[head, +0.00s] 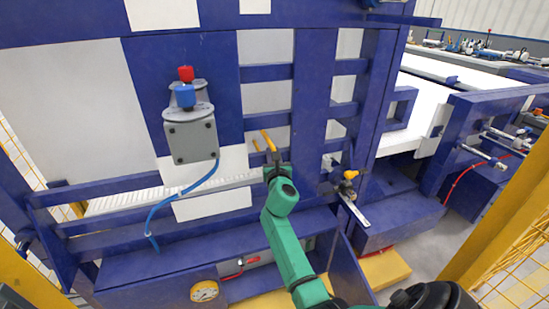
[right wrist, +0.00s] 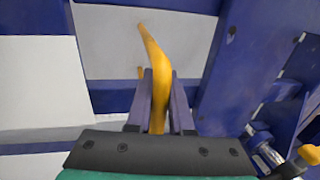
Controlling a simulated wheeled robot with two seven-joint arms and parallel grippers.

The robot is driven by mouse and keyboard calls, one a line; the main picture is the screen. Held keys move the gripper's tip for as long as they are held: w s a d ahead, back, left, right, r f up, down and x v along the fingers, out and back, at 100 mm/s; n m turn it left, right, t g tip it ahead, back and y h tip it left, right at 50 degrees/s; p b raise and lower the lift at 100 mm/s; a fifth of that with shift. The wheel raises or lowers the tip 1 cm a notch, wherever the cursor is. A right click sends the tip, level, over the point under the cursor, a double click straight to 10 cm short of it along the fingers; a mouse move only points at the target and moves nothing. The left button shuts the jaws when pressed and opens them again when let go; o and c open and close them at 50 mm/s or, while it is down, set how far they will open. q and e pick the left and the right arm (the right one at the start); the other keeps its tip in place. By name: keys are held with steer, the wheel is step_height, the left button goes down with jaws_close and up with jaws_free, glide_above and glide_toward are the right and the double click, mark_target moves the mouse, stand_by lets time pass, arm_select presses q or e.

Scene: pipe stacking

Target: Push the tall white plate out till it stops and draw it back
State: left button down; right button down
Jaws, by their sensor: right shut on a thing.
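My right gripper (head: 275,158) reaches in on its green arm and is shut on a yellow curved handle (head: 268,141). In the right wrist view the handle (right wrist: 157,65) stands up between the two fingers (right wrist: 160,102), its upper end leaning left. Behind it is a white plate (right wrist: 105,62), framed by blue bars; it also shows in the head view (head: 265,96). Several white panels are in view, and I cannot tell for sure which is the tall plate. Where the handle joins the plate is hidden. My left gripper is not in view.
A grey box with red and blue knobs (head: 190,135) and a blue hose (head: 180,195) is left of the gripper. A yellow-knobbed clamp (head: 349,178) is close on the right. Blue bars (head: 315,110) surround the handle. A yellow post (head: 500,225) stands at far right.

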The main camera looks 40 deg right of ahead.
steer(key=c, duration=0.8)
jaws_free()
steer(key=shift+f, duration=0.15)
steer(key=p+v, duration=0.1)
steer(key=v, duration=1.3)
steer(key=shift+s+a, duration=0.2)
